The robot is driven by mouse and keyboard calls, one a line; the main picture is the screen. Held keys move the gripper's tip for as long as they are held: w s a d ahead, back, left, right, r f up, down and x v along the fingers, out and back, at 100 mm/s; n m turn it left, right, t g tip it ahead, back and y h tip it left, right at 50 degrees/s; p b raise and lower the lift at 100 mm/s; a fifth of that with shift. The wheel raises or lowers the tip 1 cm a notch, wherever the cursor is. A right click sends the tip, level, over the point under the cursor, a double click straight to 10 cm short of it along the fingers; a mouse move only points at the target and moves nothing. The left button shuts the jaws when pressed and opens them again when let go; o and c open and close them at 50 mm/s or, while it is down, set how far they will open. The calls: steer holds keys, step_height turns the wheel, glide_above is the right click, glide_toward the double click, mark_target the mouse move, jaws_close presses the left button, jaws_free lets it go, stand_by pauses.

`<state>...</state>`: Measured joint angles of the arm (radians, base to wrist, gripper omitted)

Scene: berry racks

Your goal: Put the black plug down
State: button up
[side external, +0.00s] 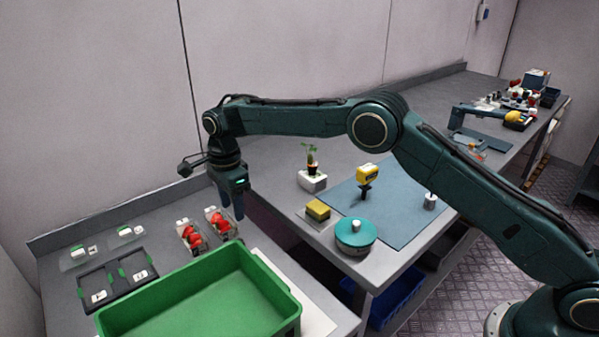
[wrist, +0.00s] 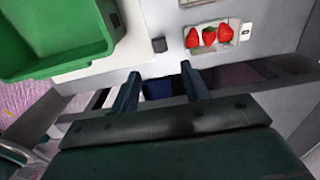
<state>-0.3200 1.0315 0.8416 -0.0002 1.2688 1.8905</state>
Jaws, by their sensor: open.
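A small dark block that looks like the black plug (wrist: 158,45) sits on the grey table in the wrist view, between the green bin and a tray of strawberries. I cannot make it out in the side view. My gripper (side external: 232,211) hangs pointing down near the table's edge in the side view. In the wrist view my gripper (wrist: 160,70) has its two fingers spread wide with nothing between them. The dark block lies just beyond the fingertips in the picture, apart from them.
The green bin (side external: 291,322) stands at the front, with a white sheet (side external: 308,304) beside it. Strawberries (side external: 192,239) lie in small trays behind it.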

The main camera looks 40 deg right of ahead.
steer(key=s+d+r+n+t, duration=0.1)
steer(key=s+d+r+n, duration=0.3)
steer(key=r, duration=0.3)
steer(key=s+d+r+n+t, duration=0.1)
steer(key=s+d+r, duration=0.3)
steer(key=s+r, duration=0.25)
steer(key=s+d+r+n+t, duration=0.1)
steer(key=s+d+r+n, duration=0.3)
steer(key=r, duration=0.4)
steer(key=s+d+f+n+t, duration=0.1)
steer(key=s+d+n, duration=0.1)
steer(key=s, duration=0.7)
steer(key=s+d+f+n, duration=0.1)
steer(key=s+d+n, duration=0.2)
steer(key=s, duration=0.6)
steer(key=s+d+n+t, duration=0.1)
steer(key=s+d+n, duration=0.2)
steer(key=s, duration=0.7)
steer(key=shift+f+n+t, duration=0.3)
steer(key=shift+f+n, duration=0.1)
steer(key=shift+n, duration=0.1)
steer(key=shift+o, duration=0.4)
